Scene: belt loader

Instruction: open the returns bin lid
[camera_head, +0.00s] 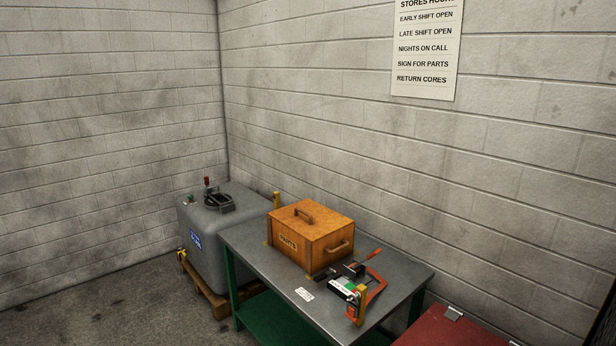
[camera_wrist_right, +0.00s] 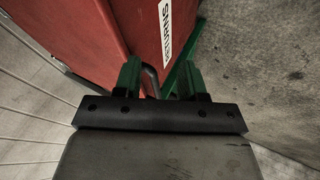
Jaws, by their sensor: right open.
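The red returns bin (camera_head: 440,333) shows only in part at the bottom right of the head view, with a pale metal fitting on its top. In the right wrist view the red bin (camera_wrist_right: 100,38) fills the upper left, with a white RETURNS label on it. My right gripper (camera_wrist_right: 160,66) is open, its two green fingers pointing at the bin. A dark bent bar (camera_wrist_right: 151,80), perhaps a handle, shows between the fingers; I cannot tell whether they touch it. The lid's edge is not clear to me. My left gripper is out of view.
A grey-topped table (camera_head: 400,276) with green legs stands left of the bin. It bears a wooden parts box (camera_head: 318,240) and a red-handled tool (camera_head: 376,284). A grey tank (camera_head: 206,248) sits on a pallet in the corner. Block walls close the back.

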